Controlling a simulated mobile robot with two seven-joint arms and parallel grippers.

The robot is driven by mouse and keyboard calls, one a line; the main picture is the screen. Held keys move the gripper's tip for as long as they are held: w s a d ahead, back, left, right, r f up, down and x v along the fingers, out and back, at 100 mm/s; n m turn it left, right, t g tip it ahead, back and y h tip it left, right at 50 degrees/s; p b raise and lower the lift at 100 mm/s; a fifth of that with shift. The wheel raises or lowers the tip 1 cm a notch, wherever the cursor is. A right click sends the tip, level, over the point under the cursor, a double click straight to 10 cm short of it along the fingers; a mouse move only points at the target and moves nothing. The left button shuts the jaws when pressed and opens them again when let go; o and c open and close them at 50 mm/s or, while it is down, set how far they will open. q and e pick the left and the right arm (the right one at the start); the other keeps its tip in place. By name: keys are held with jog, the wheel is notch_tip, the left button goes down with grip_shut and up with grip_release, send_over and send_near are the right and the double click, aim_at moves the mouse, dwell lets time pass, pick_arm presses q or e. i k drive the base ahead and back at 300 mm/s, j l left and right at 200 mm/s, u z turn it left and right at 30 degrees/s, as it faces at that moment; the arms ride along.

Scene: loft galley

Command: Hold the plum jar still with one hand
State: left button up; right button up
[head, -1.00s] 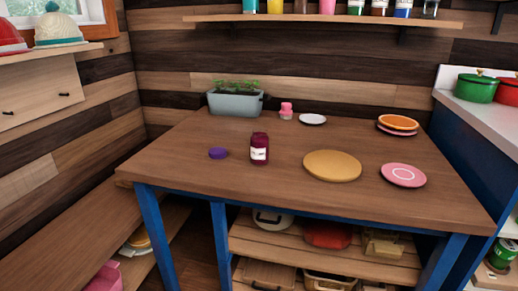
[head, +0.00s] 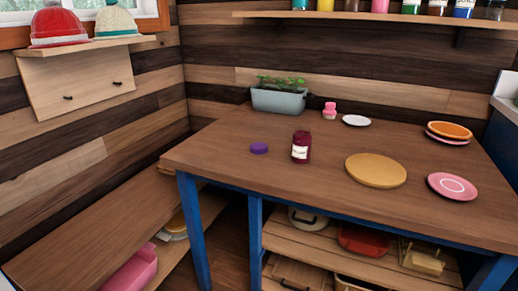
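The plum jar (head: 301,147) is a small dark purple jar with a white label. It stands upright on the wooden table (head: 230,160), near the middle of the table's front half. A flat purple lid (head: 259,148) lies on the table just left of the jar, apart from it. Neither of my grippers shows in the head view, and nothing touches the jar.
A round yellow board (head: 376,170) and a pink plate (head: 452,187) lie right of the jar. The table's front left is clear.

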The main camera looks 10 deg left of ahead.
aim_at(302, 138)
jog(key=i+j, duration=0.7)
jog(key=j, duration=0.25)
jog(key=i+j, duration=0.35)
jog(key=j+z, duration=0.1)
jog(key=z, duration=1.45)
